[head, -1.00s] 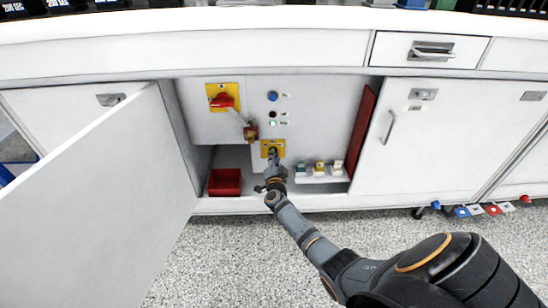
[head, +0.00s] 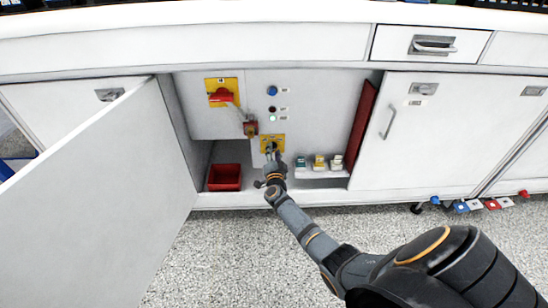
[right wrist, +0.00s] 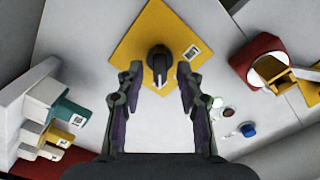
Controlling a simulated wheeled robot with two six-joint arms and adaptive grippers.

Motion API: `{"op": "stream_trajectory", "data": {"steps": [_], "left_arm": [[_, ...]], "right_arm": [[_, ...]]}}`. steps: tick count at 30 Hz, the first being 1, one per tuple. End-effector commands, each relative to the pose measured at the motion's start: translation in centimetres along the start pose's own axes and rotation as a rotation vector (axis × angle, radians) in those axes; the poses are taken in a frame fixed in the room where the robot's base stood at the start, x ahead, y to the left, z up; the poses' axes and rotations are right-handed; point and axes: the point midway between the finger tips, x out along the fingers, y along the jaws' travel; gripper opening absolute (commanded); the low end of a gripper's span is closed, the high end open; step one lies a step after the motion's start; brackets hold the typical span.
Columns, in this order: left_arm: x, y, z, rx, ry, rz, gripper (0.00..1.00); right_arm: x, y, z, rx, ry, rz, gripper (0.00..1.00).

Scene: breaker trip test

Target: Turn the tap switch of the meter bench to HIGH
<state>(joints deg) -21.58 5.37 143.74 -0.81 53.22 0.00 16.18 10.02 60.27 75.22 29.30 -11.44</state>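The tap switch is a black knob (right wrist: 160,62) on a square yellow plate (right wrist: 133,38), shown in the right wrist view. In the head view, the yellow plate (head: 280,138) is low on the grey panel, with its knob mostly hidden by my right gripper. My right gripper (head: 272,152) is in front of this plate. I cannot read position labels. My left gripper is not in view.
A red bin (head: 225,178) stands on the cabinet floor. Small labelled blocks (head: 319,163) sit right of the plate. An open white door (head: 90,205) stands at left.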

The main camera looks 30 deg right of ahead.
Motion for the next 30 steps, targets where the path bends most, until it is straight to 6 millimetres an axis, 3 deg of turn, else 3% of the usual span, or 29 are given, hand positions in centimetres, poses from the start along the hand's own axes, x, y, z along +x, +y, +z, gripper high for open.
{"op": "stream_trajectory", "data": {"steps": [15,21,30], "left_arm": [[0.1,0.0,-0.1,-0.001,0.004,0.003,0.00],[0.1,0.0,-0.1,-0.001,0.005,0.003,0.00],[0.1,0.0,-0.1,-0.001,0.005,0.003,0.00]], "right_arm": [[-10.5,0.1,0.1,0.002,-0.003,0.002,0.37],[-11.8,0.1,0.1,0.002,-0.002,0.002,0.37],[-11.8,0.1,0.1,0.001,-0.001,0.002,0.37]]}}
